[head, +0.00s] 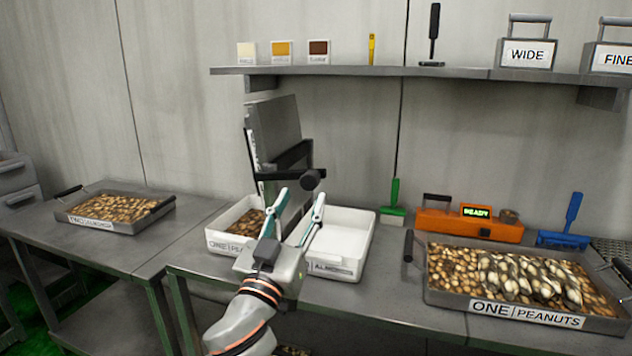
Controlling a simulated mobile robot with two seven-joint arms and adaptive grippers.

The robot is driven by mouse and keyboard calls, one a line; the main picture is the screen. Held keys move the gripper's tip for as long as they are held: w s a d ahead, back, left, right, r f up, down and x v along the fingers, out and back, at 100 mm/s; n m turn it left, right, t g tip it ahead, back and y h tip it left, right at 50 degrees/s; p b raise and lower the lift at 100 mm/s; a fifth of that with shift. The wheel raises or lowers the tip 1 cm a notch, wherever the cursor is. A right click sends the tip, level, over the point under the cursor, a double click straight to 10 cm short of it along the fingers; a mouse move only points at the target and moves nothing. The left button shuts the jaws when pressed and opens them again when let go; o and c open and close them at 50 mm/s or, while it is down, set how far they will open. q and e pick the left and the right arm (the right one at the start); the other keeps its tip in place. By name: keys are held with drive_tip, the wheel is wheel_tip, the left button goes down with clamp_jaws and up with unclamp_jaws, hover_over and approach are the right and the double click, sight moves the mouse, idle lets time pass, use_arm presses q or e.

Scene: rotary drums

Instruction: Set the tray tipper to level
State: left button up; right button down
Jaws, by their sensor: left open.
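The tray tipper (277,132) stands at the back of the middle table, a grey panel tilted steeply, close to upright. A black bar with a round dark knob (311,180) sticks out from its lower front. My left gripper (300,197) is open, its two pale fingers pointing up at the tipper, with the fingertips just below the knob in the picture. Nothing shows between the fingers. Whether they touch the tipper I cannot tell. The lower part of the tipper is partly hidden behind my gripper and the white bins. My right gripper is not in view.
Two white bins flank my gripper: the left bin (222,240) holds nuts, the right bin (350,232) looks empty. A peanut tray (450,302) is at right, another nut tray (75,222) at left. An orange device (440,224) reads READY. A shelf (370,73) runs above.

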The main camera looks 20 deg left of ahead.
sight(308, 187)
use_arm(q)
drive_tip(key=x, duration=0.6)
drive_tip(key=shift+w+r, duration=0.1)
drive_tip(key=shift+w, duration=0.3)
drive_tip(key=shift+c, duration=0.2)
clamp_jaws()
